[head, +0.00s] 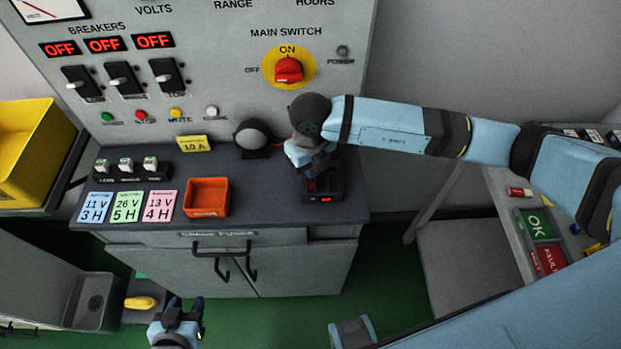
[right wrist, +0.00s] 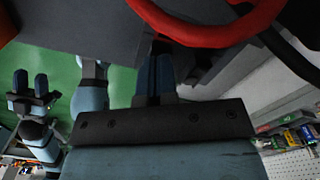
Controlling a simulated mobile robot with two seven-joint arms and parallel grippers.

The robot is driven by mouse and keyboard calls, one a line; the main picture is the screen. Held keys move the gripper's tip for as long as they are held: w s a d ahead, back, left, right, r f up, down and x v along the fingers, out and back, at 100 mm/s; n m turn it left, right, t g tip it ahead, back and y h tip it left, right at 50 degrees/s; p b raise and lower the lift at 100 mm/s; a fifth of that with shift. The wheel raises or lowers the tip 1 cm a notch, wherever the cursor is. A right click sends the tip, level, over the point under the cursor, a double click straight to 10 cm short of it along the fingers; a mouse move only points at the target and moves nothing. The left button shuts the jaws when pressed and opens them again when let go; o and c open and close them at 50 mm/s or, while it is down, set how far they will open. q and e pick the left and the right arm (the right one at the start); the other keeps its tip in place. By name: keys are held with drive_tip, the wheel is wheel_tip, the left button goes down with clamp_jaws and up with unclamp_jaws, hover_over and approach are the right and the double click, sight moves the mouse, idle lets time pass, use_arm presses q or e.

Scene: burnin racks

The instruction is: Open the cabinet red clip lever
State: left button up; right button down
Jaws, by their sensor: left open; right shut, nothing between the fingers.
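In the head view the gripper mostly hides that spot. My left gripper (head: 185,308) is open and empty, low in front of the cabinet doors.
An orange bin (head: 206,197), coloured cards (head: 130,206) and a dark dome (head: 252,135) are on the counter left of my right gripper. The panel with a red main switch (head: 289,69) rises behind. A bench with OK and FAULT signs (head: 538,224) stands right. Green floor is open in front.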

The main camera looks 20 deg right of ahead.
drive_tip(key=shift+f+b, duration=0.35)
drive_tip(key=shift+f, duration=0.15)
drive_tip(key=shift+s+r, duration=0.1)
drive_tip(key=shift+r+p, duration=1.9)
drive_tip(key=shift+r, duration=1.6)
drive_tip(key=shift+f, duration=0.1)
